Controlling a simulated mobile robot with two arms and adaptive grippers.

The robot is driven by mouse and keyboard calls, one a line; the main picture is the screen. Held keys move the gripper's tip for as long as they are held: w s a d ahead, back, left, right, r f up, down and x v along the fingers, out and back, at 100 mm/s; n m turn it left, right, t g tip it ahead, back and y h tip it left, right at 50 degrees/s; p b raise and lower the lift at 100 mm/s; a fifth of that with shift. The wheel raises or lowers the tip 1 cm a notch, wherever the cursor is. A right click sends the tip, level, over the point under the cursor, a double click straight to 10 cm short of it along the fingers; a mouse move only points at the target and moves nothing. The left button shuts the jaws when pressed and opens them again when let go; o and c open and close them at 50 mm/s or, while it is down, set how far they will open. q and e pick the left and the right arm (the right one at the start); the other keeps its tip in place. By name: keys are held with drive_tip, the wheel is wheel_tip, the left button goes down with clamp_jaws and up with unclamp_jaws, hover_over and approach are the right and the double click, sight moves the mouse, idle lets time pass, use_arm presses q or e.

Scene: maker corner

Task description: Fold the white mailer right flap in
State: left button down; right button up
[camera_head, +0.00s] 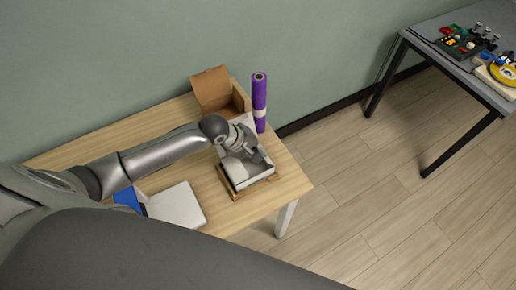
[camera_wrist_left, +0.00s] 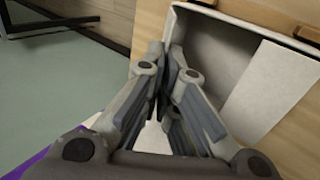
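The white mailer (camera_head: 240,183) lies open on the wooden table, with its hollow inside showing. In the left wrist view the mailer (camera_wrist_left: 190,60) fills the right side, with a pale panel (camera_wrist_left: 270,85) lying inside its wall. My left gripper (camera_head: 247,147) is over the back part of the mailer in the head view. In the left wrist view my left gripper (camera_wrist_left: 167,62) has its fingers drawn close together beside the mailer's edge, with nothing clearly held between them. The gripper and arm hide part of the mailer, and I cannot tell its flaps apart. My right gripper is not in view.
Wooden strips (camera_head: 231,193) border the mailer. A brown open box (camera_head: 212,88) and a purple roll (camera_head: 259,95) stand behind it. A white flat item (camera_head: 177,206) and a blue item (camera_head: 127,198) lie to the left. A grey table (camera_head: 440,50) stands at right.

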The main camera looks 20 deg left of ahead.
use_arm(q)
drive_tip(key=shift+s+f, duration=0.1)
drive_tip(key=shift+s, duration=0.05)
drive_tip(key=shift+s+a+f+t+h, duration=0.2)
drive_tip(key=shift+f+t+h, duration=0.1)
drive_tip(key=shift+t, duration=0.2)
drive_tip(key=shift+s+a+f+t+h+b, duration=0.2)
drive_tip(key=shift+f+t+h+b, duration=0.25)
drive_tip(key=shift+b, duration=0.4)
drive_tip(key=t+b, duration=0.1)
drive_tip(key=b, duration=0.1)
drive_tip(key=f+t+h+b, duration=0.1)
drive_tip(key=b, duration=0.2)
drive_tip(key=t+h+b, duration=0.1)
drive_tip(key=b, duration=0.1)
drive_tip(key=shift+s+a+f, duration=0.15)
drive_tip(key=shift+s+a, duration=0.1)
drive_tip(key=shift+s, duration=0.05)
drive_tip(key=shift+t+h+b, duration=0.35)
drive_tip(key=shift+b, duration=0.65)
drive_tip(key=c, duration=1.7)
unclamp_jaws()
